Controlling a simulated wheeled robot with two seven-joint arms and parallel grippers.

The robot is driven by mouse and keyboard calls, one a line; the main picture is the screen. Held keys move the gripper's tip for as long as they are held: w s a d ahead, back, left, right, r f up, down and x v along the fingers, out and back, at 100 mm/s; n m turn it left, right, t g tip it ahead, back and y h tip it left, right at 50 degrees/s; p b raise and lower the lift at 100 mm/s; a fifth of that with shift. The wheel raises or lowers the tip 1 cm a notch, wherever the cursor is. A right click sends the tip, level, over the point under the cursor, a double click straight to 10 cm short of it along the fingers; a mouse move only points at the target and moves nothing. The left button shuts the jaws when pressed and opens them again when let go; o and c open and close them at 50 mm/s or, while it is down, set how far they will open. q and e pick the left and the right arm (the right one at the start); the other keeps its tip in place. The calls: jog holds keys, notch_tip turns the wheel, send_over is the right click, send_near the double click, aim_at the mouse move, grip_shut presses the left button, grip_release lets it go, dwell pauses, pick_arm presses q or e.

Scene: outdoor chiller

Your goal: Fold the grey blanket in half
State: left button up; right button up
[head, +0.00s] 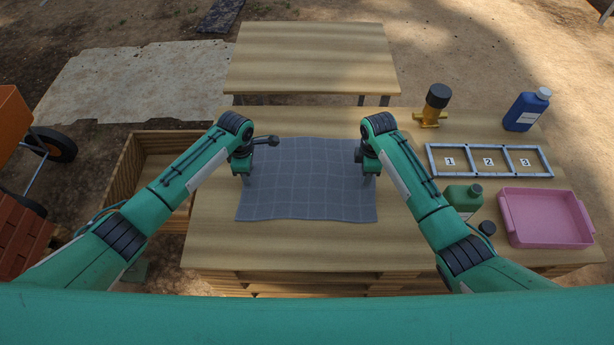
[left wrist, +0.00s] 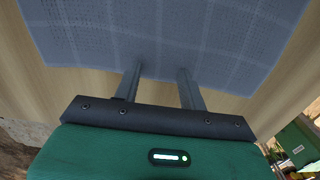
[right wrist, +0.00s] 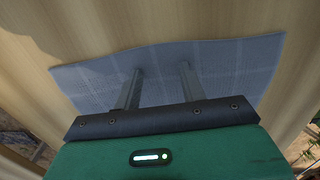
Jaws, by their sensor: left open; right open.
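The grey blanket (head: 305,185) lies spread nearly flat on the wooden table, with a faint grid pattern and a slightly wavy near edge. My left gripper (head: 245,178) is open above its left edge; in the left wrist view the fingertips (left wrist: 160,70) overlap the edge of the blanket (left wrist: 165,35). My right gripper (head: 368,178) is open above its right edge; in the right wrist view the fingertips (right wrist: 160,70) are over the blanket (right wrist: 215,75). Whether either gripper touches the cloth I cannot tell.
Bare table (head: 300,250) lies in front of the blanket. Another table (head: 310,60) stands beyond.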

pick_arm(q)
jog(key=shift+f, duration=0.1)
pick_arm(e)
jog(key=shift+f, duration=0.1)
pick_arm(q)
jog(key=shift+f, duration=0.1)
pick_arm(e)
jog(key=shift+f, duration=0.15)
pick_arm(q)
jog(key=shift+c, duration=0.6)
pick_arm(e)
jog(key=shift+c, duration=0.6)
pick_arm(q)
grip_shut()
pick_arm(e)
grip_shut()
jog(key=shift+r, duration=0.2)
